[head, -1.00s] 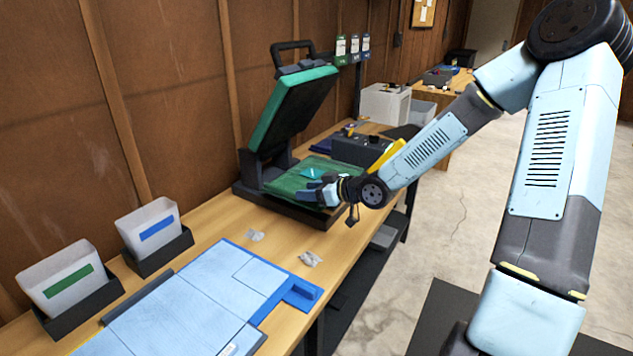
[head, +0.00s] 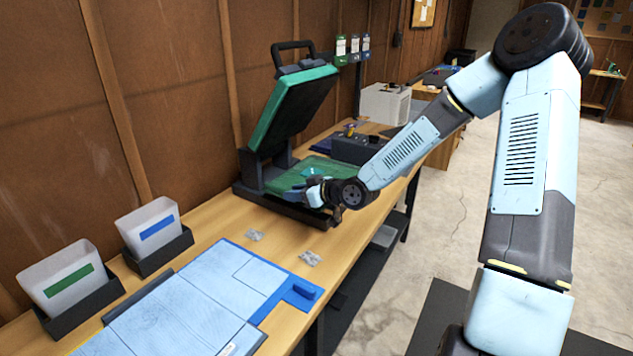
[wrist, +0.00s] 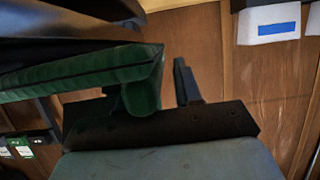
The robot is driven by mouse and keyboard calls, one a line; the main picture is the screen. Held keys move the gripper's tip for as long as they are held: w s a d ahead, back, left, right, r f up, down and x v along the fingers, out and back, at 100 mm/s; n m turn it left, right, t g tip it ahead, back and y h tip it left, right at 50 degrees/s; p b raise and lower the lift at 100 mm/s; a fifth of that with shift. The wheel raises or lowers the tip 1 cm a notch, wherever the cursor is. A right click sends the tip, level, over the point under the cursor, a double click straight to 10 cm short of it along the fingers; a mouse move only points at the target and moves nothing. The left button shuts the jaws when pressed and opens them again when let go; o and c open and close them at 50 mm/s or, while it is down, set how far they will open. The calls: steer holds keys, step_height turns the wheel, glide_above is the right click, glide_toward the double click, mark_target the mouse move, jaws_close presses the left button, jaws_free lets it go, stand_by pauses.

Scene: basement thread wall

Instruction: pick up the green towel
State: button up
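The green towel (head: 283,182) appears to lie flat on the lower plate of the opened press (head: 290,115). My gripper (head: 315,185) is at the front right part of that plate, over or against the green cloth. In the wrist view, which looks upside down, a ribbed green layer (wrist: 85,75) runs in from the left. Its thick end reaches between my dark gripper fingers (wrist: 150,92), hiding part of the left one. Bare wall shows between the green end and the right finger, so my gripper looks open. Exact contact cannot be told.
The raised press lid stands over the plate, close to my gripper. Two pale bins, with a green label (head: 63,280) and a blue label (head: 150,230), stand by the wall. A blue board (head: 190,305) and two small clear packets (head: 310,258) lie on the bench. A dark box (head: 350,150) stands behind.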

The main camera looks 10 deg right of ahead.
jaws_close()
steer(key=shift+r, duration=0.1)
